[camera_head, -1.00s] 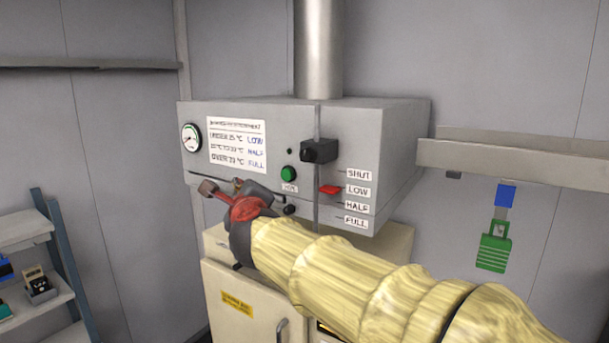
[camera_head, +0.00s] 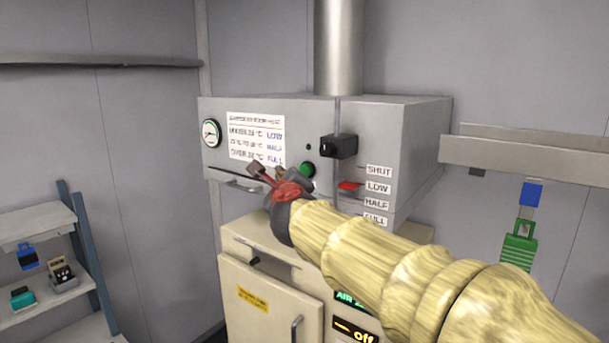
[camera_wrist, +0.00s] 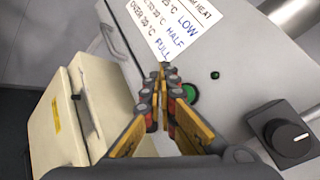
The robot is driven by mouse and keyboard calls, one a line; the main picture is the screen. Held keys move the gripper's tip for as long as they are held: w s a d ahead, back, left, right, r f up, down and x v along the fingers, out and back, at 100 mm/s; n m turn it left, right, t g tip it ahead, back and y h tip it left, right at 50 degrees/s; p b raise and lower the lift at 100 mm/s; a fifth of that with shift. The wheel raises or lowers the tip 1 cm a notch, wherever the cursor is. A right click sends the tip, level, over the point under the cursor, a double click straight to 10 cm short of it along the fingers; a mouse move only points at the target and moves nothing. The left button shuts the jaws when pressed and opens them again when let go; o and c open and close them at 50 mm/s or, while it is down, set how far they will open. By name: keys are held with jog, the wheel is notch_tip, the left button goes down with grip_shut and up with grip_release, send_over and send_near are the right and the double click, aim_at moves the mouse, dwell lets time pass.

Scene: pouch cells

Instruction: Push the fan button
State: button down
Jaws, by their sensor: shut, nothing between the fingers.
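The green fan button (camera_head: 307,170) is on the front of the grey hood box (camera_head: 420,150), below a small dark indicator and left of the black knob (camera_head: 338,146). My gripper (camera_head: 262,170) is shut and empty in front of the panel, just left of the button and below the instruction label. In the wrist view the fingertips (camera_wrist: 168,75) are together near the label's lower edge, and the green button (camera_wrist: 190,93) shows right beside the fingers, partly hidden by them. I cannot tell whether the fingertips touch the panel. The label under the button is hidden by my arm.
A red slider (camera_head: 349,185) stands by the LOW mark, right of the button. A gauge (camera_head: 211,132) is at the panel's left. A cream cabinet (camera_head: 250,270) stands below.

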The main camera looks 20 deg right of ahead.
jog(key=shift+w+d+b, duration=0.2)
jog(key=shift+w+d, duration=0.5)
jog(key=shift+d, duration=0.25)
jog(key=shift+w+d+b, duration=0.2)
jog(key=shift+w+d, duration=0.5)
jog(key=shift+d, duration=0.25)
jog(key=shift+w+d, duration=0.25)
jog(key=shift+d, duration=0.1)
jog(key=shift+w+d, duration=0.3)
jog(key=shift+d, duration=0.1)
dwell(1.0)
jog(key=shift+s+a, duration=0.1)
jog(key=shift+a, duration=0.05)
jog(key=shift+s+a, duration=0.5)
jog(key=shift+a, duration=0.1)
dwell(0.4)
jog(key=s+a, duration=0.1)
jog(key=a, duration=0.1)
jog(key=s+a+p, duration=0.1)
jog(key=s+a, duration=0.1)
dwell(0.3)
